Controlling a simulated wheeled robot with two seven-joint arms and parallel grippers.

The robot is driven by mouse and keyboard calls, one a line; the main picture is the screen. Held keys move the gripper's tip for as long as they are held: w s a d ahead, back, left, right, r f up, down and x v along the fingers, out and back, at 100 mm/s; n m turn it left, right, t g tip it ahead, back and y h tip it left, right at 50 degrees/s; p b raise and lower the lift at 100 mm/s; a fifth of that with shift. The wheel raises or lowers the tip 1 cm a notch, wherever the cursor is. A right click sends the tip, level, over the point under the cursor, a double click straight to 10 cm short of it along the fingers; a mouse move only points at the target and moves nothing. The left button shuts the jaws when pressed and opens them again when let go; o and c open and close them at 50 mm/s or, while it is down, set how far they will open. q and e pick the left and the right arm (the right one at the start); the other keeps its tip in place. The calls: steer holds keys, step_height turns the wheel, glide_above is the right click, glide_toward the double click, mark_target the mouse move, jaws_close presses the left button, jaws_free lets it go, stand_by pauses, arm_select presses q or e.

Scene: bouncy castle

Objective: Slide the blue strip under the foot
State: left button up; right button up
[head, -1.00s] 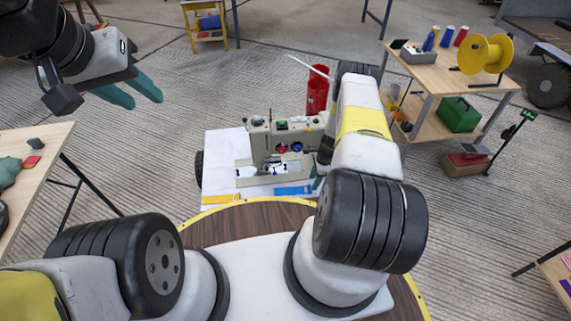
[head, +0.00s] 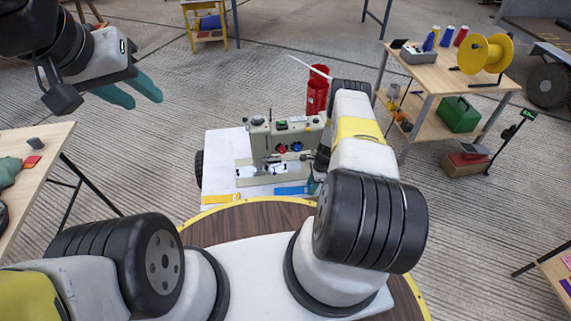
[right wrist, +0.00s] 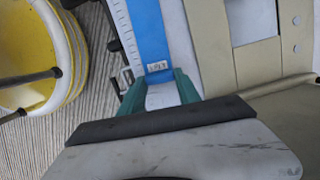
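The blue strip (head: 291,190) lies flat on the white table in front of the cream sewing machine (head: 285,138). In the right wrist view the blue strip (right wrist: 148,35) runs away from me, with a small printed label at its near end. In the head view my right gripper (head: 315,186) is mostly hidden by my arm. The foot cannot be made out. My left gripper (head: 138,92) is open and empty, far to the left.
A yellow strip (head: 220,199) lies at the white table's (head: 225,160) near left. A red cylinder (head: 317,92) stands behind the machine. A wooden bench (head: 40,165) is at left, and a shelved cart (head: 440,75) at back right. The machine's body is close beside my right gripper.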

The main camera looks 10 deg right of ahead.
steer(key=shift+r, duration=0.2)
stand_by(0.3)
steer(key=shift+r, duration=0.95)
steer(key=shift+r, duration=1.95)
steer(key=shift+r, duration=0.1)
